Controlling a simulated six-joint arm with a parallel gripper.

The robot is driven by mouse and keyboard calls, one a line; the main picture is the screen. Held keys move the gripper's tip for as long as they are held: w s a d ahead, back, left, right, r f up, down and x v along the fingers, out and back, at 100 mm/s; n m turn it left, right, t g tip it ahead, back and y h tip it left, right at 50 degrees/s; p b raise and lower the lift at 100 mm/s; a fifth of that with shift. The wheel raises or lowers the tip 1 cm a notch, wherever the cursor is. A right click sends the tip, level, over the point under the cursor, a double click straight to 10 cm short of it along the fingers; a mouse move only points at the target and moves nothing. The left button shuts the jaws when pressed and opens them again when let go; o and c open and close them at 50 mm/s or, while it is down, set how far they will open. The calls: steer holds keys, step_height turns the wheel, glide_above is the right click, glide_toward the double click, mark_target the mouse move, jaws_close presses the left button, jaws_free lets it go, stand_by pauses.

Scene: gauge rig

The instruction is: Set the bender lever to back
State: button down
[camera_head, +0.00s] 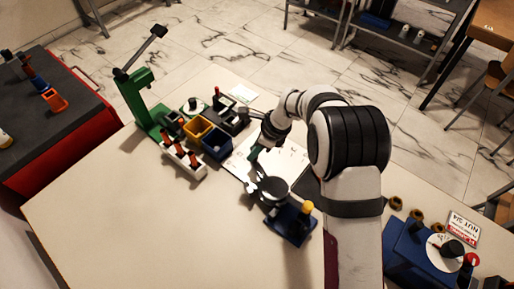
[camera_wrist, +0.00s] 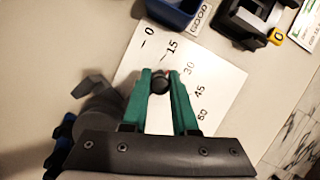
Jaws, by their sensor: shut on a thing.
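The bender stands on the table at the middle in the head view, with a dark round head (camera_head: 272,189) on a blue base (camera_head: 290,224). In the wrist view, its grey body (camera_wrist: 98,118) is at the left, partly hidden by my gripper. My gripper (camera_wrist: 160,76) has its green fingers closed around a dark round knob (camera_wrist: 160,84), apparently the lever's end. The rest of the lever is mostly hidden. The knob is over a white angle sheet (camera_wrist: 225,88) marked 0, 15, 30, 45 and 60. My gripper (camera_head: 256,153) is also above this sheet in the head view.
A yellow bin (camera_head: 198,129) and a blue bin (camera_head: 217,143) stand left of the sheet. A green lever press (camera_head: 141,98) stands further left. An orange-topped post (camera_head: 306,207) rises beside the bender. The front table area is clear.

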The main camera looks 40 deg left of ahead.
steer(key=shift+s+a+n+g, duration=0.2)
steer(key=shift+s+n, duration=0.3)
steer(key=shift+n, duration=0.05)
steer(key=shift+s+a+n+g, duration=0.15)
steer(key=shift+s+n+g, duration=0.05)
steer(key=shift+s+n, duration=0.35)
steer(key=shift+s+a+n+g+h, duration=0.15)
steer(key=shift+s+n+g+h, duration=0.3)
steer(key=shift+s+n, duration=0.95)
steer(key=c, duration=0.7)
jaws_free()
steer(key=v, duration=1.5)
steer(key=shift+w+r, duration=0.1)
steer(key=shift+r, duration=0.3)
